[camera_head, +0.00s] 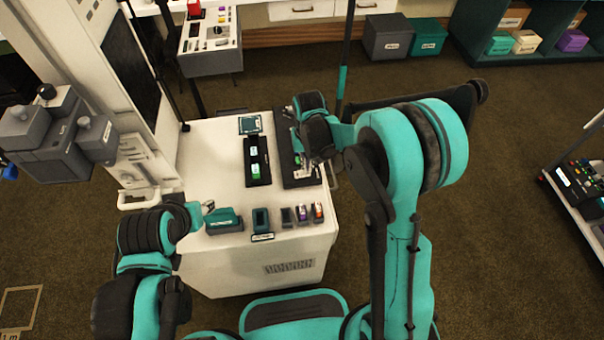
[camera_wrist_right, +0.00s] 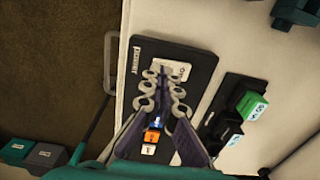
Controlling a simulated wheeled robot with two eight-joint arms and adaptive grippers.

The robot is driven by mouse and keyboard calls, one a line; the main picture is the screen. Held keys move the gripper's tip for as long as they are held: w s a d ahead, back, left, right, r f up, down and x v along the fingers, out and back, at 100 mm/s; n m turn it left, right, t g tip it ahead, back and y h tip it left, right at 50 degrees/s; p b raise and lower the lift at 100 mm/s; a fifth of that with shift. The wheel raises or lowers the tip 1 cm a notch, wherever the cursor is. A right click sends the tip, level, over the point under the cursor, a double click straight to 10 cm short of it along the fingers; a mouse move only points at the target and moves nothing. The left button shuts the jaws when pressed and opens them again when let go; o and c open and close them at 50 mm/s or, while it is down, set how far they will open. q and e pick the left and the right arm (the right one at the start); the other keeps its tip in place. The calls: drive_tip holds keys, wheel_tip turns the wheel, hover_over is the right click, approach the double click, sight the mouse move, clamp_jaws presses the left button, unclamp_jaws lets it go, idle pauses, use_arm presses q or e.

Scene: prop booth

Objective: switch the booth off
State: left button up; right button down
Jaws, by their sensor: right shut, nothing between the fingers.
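The booth's white cabinet (camera_head: 190,150) stands in the middle of the head view. A dark panel (camera_head: 290,183) lies on the right of its top, partly hidden by my right gripper (camera_head: 301,166). In the right wrist view this panel (camera_wrist_right: 203,62) carries a pale metal plate (camera_wrist_right: 180,68) and a label. My right gripper (camera_wrist_right: 165,88) is shut and empty over the panel, its tips near the plate; contact cannot be told. Blue and orange pieces (camera_wrist_right: 152,135) show between its fingers' bases. My left gripper (camera_head: 208,207) is at the cabinet's left front; its jaws are too small to read.
A second dark panel (camera_head: 257,146) with a green block (camera_head: 255,170) lies left of the first. A teal block (camera_head: 224,220) and several small holders (camera_head: 288,217) line the front edge. A dark screen (camera_head: 130,70) stands at left.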

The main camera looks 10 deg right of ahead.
drive_tip(key=shift+f+b, duration=0.55)
drive_tip(key=shift+f, duration=0.15)
drive_tip(key=shift+r+p, duration=2.5)
drive_tip(key=shift+r, duration=1.05)
